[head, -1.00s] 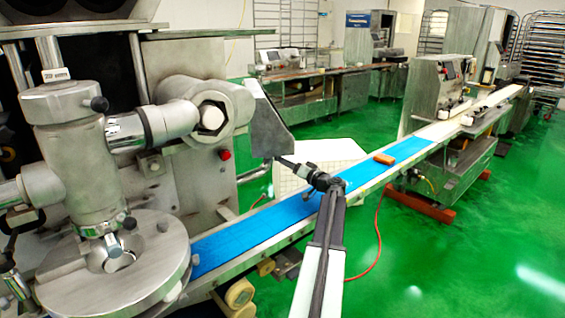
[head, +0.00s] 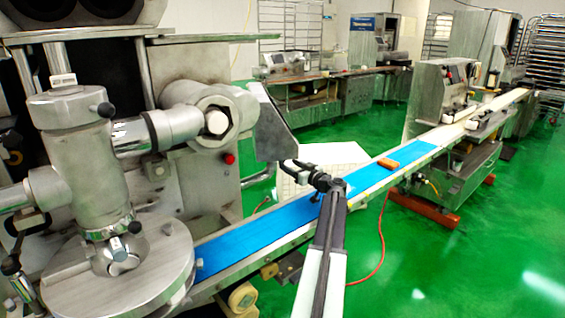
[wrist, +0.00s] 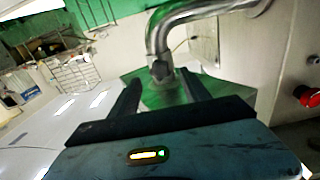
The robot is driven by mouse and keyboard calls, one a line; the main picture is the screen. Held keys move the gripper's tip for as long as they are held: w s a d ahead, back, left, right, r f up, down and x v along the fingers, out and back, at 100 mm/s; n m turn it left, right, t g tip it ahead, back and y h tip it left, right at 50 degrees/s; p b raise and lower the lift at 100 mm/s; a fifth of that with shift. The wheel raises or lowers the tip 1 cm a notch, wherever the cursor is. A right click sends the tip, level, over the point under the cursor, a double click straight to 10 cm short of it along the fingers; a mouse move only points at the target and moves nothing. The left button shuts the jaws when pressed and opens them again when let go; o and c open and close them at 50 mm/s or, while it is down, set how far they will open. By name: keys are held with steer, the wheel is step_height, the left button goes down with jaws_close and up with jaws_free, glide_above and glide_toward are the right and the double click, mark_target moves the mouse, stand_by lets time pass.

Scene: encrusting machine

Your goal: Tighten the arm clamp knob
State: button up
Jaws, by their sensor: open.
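The steel machine at the left in the head view has an upright cylinder (head: 82,150) and a thick horizontal arm (head: 160,131). A black knob (head: 106,110) sits on the cylinder's upper side, and another dark knob (head: 134,227) sits lower down. I cannot tell for sure which is the arm clamp knob. My gripper (head: 285,164) is small in the head view, beside the grey angled panel (head: 268,125) and well right of the cylinder. In the wrist view my gripper (wrist: 160,86) is open, with a bent steel pipe (wrist: 157,40) and its dark end beyond the fingers.
A red button (wrist: 308,96) shows at the right of the wrist view. A blue conveyor belt (head: 240,246) runs from the machine to the far right, with an orange block (head: 388,163) on it. A white crate (head: 330,160) stands behind it. Green floor (head: 450,270) is clear at the right.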

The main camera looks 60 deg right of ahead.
steer(key=x, duration=0.5)
steer(key=shift+w+d, duration=0.2)
steer(key=shift+w, duration=0.15)
jaws_close()
steer(key=m, duration=0.5)
jaws_free()
steer(key=shift+s, duration=0.15)
steer(key=v, duration=0.7)
steer(key=shift+s+a, duration=0.2)
steer(key=shift+s, duration=0.05)
